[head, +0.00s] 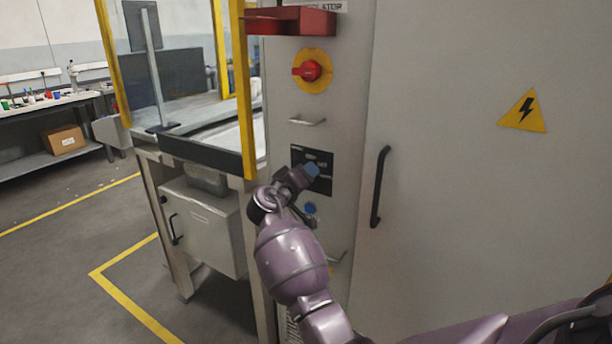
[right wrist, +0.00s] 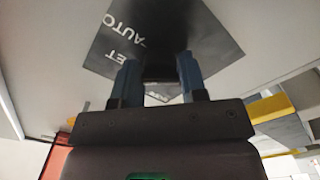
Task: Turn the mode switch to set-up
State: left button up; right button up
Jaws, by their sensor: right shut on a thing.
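The mode switch's black square plate (head: 325,160) is on the narrow grey panel in the head view. In the right wrist view the plate (right wrist: 215,35) fills the top, upside down, with "AUTO" and part of "SET" readable. My right gripper (head: 311,171) is at the plate. In the right wrist view its two blue fingers (right wrist: 158,78) stand on either side of the dark switch knob (right wrist: 160,66), shut on it. The knob is mostly hidden by the gripper in the head view, and I cannot tell which mode it points to. My left gripper is not in view.
Above are a red rotary isolator (head: 311,70) on a yellow disc, a red bracket (head: 290,20) and a small handle (head: 307,121). A blue button (head: 310,208) is just below the plate. A black door handle (head: 380,186) stands out to the right. A yellow post (head: 243,100) is close left.

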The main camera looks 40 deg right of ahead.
jog(key=o, duration=0.8)
jog(key=shift+o, duration=0.2)
jog(key=v, duration=1)
jog(key=shift+s+a, duration=0.15)
jog(key=shift+a, duration=0.2)
